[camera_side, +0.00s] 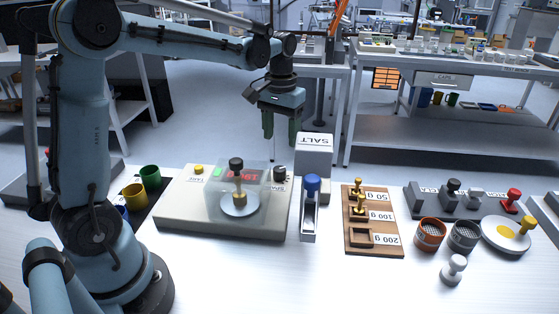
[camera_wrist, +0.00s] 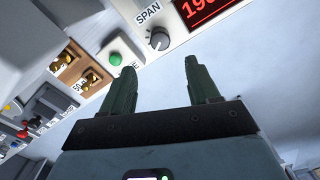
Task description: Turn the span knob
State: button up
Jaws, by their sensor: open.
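The span knob (camera_side: 280,172) is a small black knob at the back right of the beige balance (camera_side: 175,210). In the wrist view it is a dark round knob (camera_wrist: 159,39) with a light mark on it, next to the word SPAN. My gripper (camera_side: 281,138) is open and empty, fingers pointing down above the knob. In the wrist view the fingertips (camera_wrist: 160,65) are apart, and the knob shows beyond the gap between them, not touched. The red display (camera_wrist: 208,8) shows digits beginning 19, partly cut off. A brass weight (camera_side: 238,185) stands on the pan under a clear cover.
A white SALT hopper (camera_side: 314,150) stands close right of the knob, with a blue-topped part (camera_side: 312,186) in front. A green button (camera_wrist: 115,59) is near the knob. A wooden weight block (camera_side: 370,245) has its 200 g slot empty.

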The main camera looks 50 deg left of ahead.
aim_at(280, 169)
jog(key=shift+n, duration=0.9)
jog(key=f, duration=0.9)
jog(key=shift+s+f, duration=0.1)
jog(key=shift+s, duration=0.1)
jog(key=c, duration=1)
